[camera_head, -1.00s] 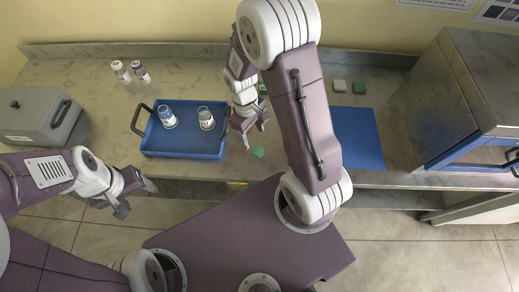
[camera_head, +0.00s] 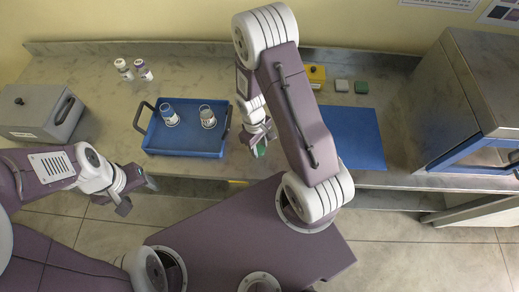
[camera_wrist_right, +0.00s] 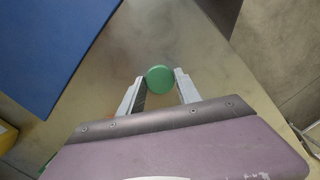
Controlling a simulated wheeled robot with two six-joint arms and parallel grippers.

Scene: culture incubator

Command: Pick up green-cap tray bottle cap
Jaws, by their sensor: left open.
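The green cap (camera_head: 261,149) is a small round disc at the front of the counter, right of the blue tray (camera_head: 183,153). It also shows in the right wrist view (camera_wrist_right: 160,79). My right gripper (camera_head: 258,140) is lowered to it, and the cap appears between its fingertips (camera_wrist_right: 160,76). I cannot tell whether the fingers touch or clamp it. My left gripper (camera_head: 138,192) is open and empty in front of the counter, left of the tray.
Two small bottles (camera_head: 134,70) stand behind the tray. A grey box (camera_head: 38,112) is at left. Right of my right arm lie a blue mat (camera_head: 360,140), a yellow block (camera_head: 316,74), and white and green blocks (camera_head: 361,87). The incubator (camera_head: 465,95) stands at right.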

